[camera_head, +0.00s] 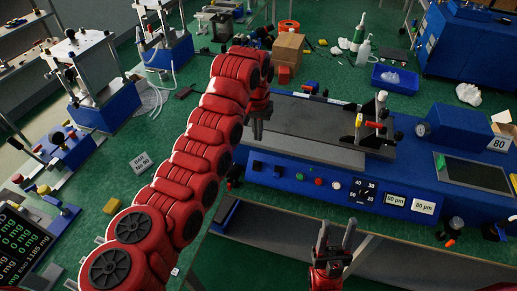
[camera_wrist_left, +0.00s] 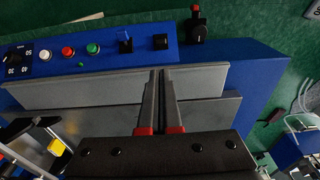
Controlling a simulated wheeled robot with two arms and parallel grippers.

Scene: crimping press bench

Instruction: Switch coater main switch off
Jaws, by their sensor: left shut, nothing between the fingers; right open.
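The blue coater (camera_head: 300,187) stands on the bench at right, with a grey flat bed. Its front panel carries a black switch (camera_head: 257,166), a blue switch (camera_wrist_left: 124,40), and green (camera_wrist_left: 92,48), red (camera_wrist_left: 68,52) and white (camera_wrist_left: 44,55) buttons. A black knob-like part with red (camera_wrist_left: 196,25) sits at the panel's end. No label shows which is the main switch. My left gripper (camera_head: 257,136) is shut and empty above the bed's left end; its fingertips (camera_wrist_left: 160,74) point toward the panel, apart from the switches. My right gripper (camera_head: 334,238) is open and empty before the bench.
A dial (camera_head: 362,190) and two "80 µm" displays sit farther right on the panel. A carriage with a red-handled part (camera_head: 372,125) stands on the bed. A cardboard box (camera_head: 288,48) and a blue tray (camera_head: 394,79) are behind. My left arm hides part of the green table.

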